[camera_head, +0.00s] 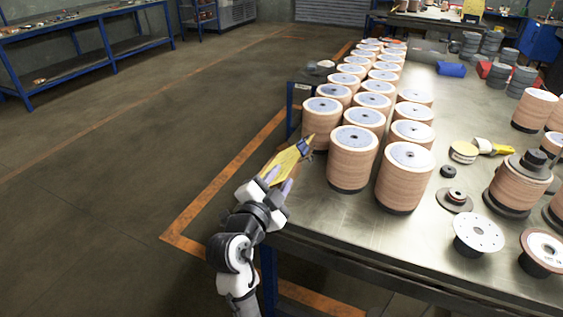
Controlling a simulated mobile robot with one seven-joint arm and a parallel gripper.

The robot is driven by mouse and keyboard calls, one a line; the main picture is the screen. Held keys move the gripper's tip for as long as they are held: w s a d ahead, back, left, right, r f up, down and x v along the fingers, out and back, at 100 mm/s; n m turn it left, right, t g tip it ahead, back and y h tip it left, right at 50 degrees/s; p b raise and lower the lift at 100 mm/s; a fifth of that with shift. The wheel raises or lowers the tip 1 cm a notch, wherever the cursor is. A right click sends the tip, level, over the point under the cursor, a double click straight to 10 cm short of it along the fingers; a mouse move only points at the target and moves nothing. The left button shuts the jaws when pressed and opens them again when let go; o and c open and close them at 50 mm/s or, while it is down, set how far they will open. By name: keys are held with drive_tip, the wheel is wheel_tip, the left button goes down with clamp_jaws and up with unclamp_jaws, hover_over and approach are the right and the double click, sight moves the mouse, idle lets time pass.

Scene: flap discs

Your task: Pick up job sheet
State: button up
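The job sheet appears to be the flat yellow piece (287,161) at the table's near left edge, to the left of the front discs. A small dark blue item is at its far tip. My gripper (278,181) is at the near end of the yellow piece, with its two pale purple fingers on either side of that end. The fingers look apart. The view is too small to tell whether they press on the piece or whether it lies on the table or is held above it.
Tall stacks of brown flap discs (351,158) stand in rows right of the sheet. More stacks, a yellow-handled brush (493,148) and a blue box (451,69) are on the metal table (330,215). The floor at left is open, with a blue workbench (85,40) behind.

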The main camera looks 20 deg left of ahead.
sight(287, 171)
drive_tip(key=w, duration=0.1)
drive_tip(key=w+p, duration=0.1)
drive_tip(key=w, duration=0.2)
drive_tip(key=shift+d+f, duration=0.15)
drive_tip(key=shift+f, duration=0.1)
clamp_jaws()
